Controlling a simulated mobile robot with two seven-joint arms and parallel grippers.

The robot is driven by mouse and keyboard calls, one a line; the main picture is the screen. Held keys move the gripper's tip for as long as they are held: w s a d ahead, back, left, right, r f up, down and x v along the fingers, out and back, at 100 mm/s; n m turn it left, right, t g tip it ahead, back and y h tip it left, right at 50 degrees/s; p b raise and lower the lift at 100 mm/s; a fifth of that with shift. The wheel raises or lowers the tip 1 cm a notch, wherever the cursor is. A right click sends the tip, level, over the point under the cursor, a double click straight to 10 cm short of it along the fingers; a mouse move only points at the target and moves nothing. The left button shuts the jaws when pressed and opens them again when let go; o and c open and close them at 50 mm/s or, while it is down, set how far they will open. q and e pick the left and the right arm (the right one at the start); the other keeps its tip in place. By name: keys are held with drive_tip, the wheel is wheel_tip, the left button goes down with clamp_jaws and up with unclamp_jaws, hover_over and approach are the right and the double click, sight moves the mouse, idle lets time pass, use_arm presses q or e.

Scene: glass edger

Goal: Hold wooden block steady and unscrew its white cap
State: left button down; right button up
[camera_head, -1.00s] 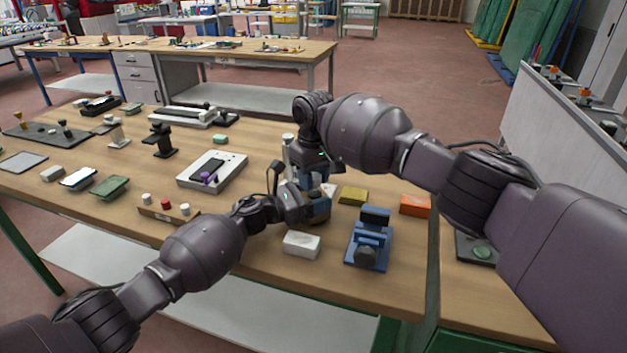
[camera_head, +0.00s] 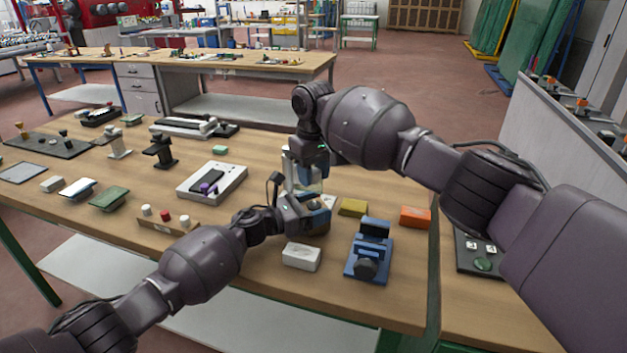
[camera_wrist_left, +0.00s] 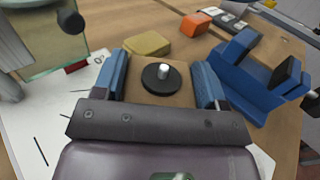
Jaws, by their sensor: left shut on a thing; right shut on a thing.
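The wooden block (camera_wrist_left: 165,97) stands between the blue fingers of my left gripper (camera_wrist_left: 164,88), which is shut on it. On its top a black disc (camera_wrist_left: 155,84) carries a short, pale, shiny stub (camera_wrist_left: 164,71). In the head view my left gripper (camera_head: 312,216) hides most of the block. My right gripper (camera_head: 312,178) is shut above and slightly behind it, apart from the block. What it holds is too small to make out clearly, but it appears to be the white cap.
A glass pane (camera_wrist_left: 42,45) stands close on the left. A yellow block (camera_head: 353,207), a blue fixture (camera_head: 368,262), an orange box (camera_head: 415,217) and a white block (camera_head: 301,257) lie around my grippers. A grey-white device (camera_head: 212,182) sits left.

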use_arm(q)
drive_tip(key=shift+c, duration=0.5)
unclamp_jaws()
drive_tip(key=shift+a, duration=0.1)
drive_tip(key=v, duration=1.1)
drive_tip(key=shift+s+a, duration=0.25)
drive_tip(key=shift+a, duration=0.1)
